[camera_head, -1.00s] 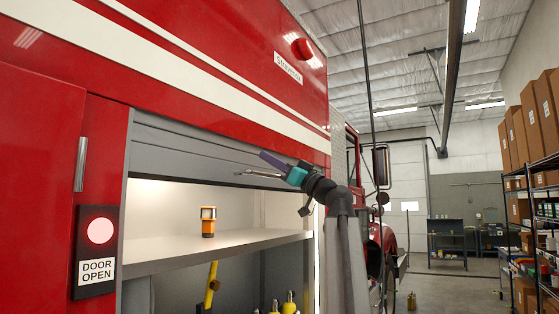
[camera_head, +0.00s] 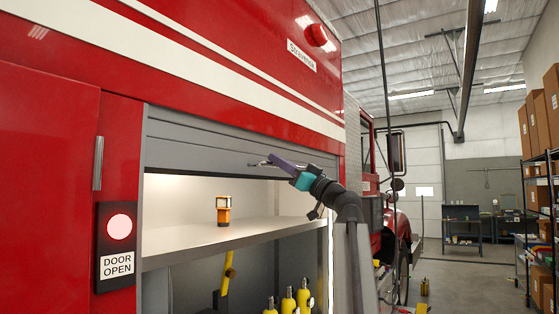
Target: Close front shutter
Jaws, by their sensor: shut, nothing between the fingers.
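The grey slatted front shutter (camera_head: 195,143) is rolled mostly up in the red fire truck's side compartment; only a few slats and its lower edge show at the top of the opening. A thin bar or handle (camera_head: 262,164) shows along its lower part. My gripper (camera_head: 270,161) is shut and empty, at the shutter's lower right part, by the bar. I cannot tell whether it touches. The compartment below is open and lit.
An orange lamp (camera_head: 223,210) stands on the compartment's shelf (camera_head: 190,236). Yellow cylinders (camera_head: 288,300) are below it. A red-lit "DOOR OPEN" sign (camera_head: 117,266) is left of the opening. Storage racks (camera_head: 540,215) stand at far right, with free floor between.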

